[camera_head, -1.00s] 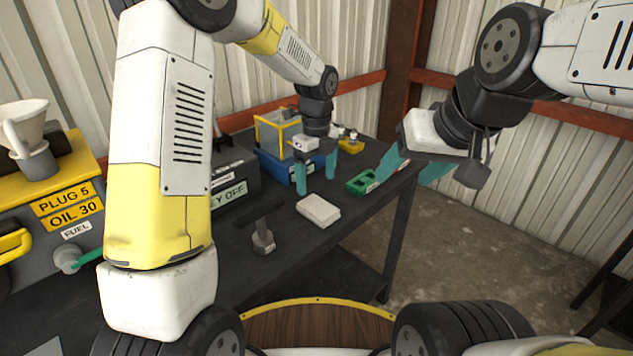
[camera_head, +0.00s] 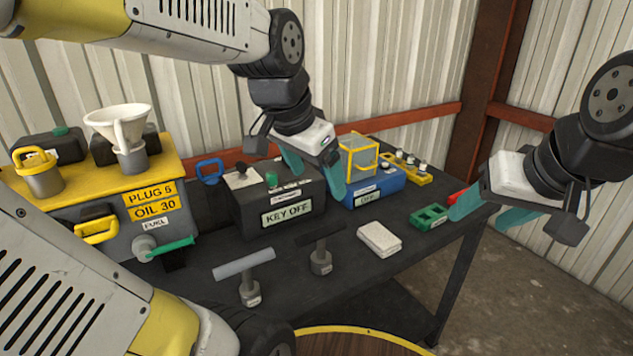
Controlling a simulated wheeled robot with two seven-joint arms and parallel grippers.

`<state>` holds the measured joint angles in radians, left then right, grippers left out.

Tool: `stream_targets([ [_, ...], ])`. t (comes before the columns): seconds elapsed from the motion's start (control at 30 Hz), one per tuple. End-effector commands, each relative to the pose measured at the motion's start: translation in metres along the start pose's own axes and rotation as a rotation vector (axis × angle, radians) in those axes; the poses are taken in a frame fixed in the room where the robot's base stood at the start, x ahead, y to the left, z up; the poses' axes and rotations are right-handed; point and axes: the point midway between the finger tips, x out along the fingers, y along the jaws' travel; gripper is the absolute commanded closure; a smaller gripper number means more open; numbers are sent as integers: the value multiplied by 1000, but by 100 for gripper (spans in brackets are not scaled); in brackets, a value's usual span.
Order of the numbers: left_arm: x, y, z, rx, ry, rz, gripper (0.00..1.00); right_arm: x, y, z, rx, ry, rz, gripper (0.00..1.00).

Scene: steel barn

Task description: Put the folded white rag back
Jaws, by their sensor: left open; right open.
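The folded white rag (camera_head: 379,239) lies flat on the dark bench top, near its front edge and right of the middle. My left gripper (camera_head: 316,182) is open and empty, with teal fingers hanging above and behind the rag, in front of the dark KEY OFF box. My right gripper (camera_head: 484,211) is open and empty to the right of the rag, by the bench's right end. Neither gripper touches the rag.
The KEY OFF box (camera_head: 284,204) and a blue box with a yellow-framed clear cover (camera_head: 376,189) stand behind. A green tray (camera_head: 429,217) lies right of the rag. Two T-handled tools (camera_head: 247,280) (camera_head: 321,258) stand left. A yellow-topped machine (camera_head: 107,216) fills the far left.

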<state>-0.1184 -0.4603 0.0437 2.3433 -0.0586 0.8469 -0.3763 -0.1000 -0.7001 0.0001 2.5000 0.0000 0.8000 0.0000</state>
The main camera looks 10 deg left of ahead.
Motion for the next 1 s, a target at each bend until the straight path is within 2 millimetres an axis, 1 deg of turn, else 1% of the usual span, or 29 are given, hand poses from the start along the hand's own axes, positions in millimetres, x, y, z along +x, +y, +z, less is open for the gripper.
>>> stream_targets([
  [0.03,-8,3,14,-117,38,-7,17,0,0,0,0,0,0,40],
  [0.1,-14,7,27,-258,76,-6,17,0,0,0,0,0,0,40],
  [0.2,-18,11,40,-398,114,2,17,0,0,0,0,0,0,40],
  [0.3,-19,14,46,-465,131,7,17,0,0,0,0,0,0,40],
  [1.0,-19,14,46,-480,133,8,17,0,0,0,0,0,0,40],
])
